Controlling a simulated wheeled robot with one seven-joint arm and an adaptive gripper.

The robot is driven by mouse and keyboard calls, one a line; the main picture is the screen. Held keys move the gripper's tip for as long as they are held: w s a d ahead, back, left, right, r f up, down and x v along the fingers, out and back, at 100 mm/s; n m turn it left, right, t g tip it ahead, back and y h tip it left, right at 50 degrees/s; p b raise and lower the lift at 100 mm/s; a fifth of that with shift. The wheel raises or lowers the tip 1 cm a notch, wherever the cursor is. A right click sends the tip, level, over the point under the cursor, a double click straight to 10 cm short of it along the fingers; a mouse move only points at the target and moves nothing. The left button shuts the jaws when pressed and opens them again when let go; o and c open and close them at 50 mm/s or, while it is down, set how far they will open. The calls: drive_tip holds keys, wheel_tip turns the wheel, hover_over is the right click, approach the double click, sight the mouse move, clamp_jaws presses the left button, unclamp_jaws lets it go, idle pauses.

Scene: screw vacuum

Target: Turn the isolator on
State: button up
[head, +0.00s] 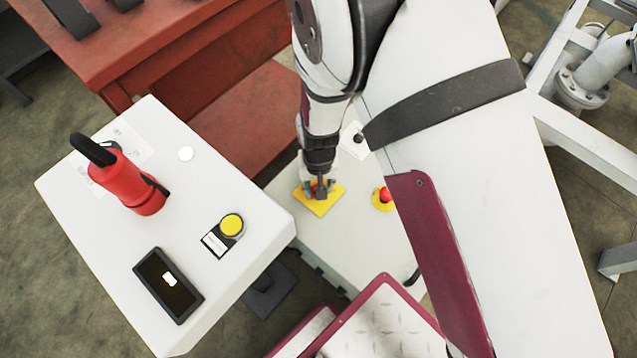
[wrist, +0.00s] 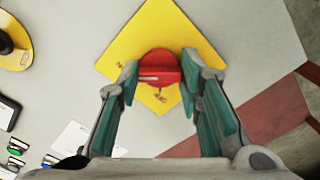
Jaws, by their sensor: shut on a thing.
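The isolator is a red rotary knob (wrist: 160,64) on a yellow diamond-shaped plate (wrist: 150,30), mounted on a pale panel. A white mark on the knob lies roughly level across the wrist picture. My gripper (wrist: 160,80) has one teal-padded finger on each side of the knob and is shut on it. In the head view my gripper (head: 319,188) comes down over the yellow plate (head: 322,209) and hides the knob there.
A red and yellow stop button (head: 384,197) sits right of the isolator, close to my arm. A red bench (head: 170,50) stands behind.

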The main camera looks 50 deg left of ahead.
idle(0.3)
drive_tip(key=o, duration=1.2)
drive_tip(key=shift+c, duration=0.2)
wheel_tip(320, 180, up, 12)
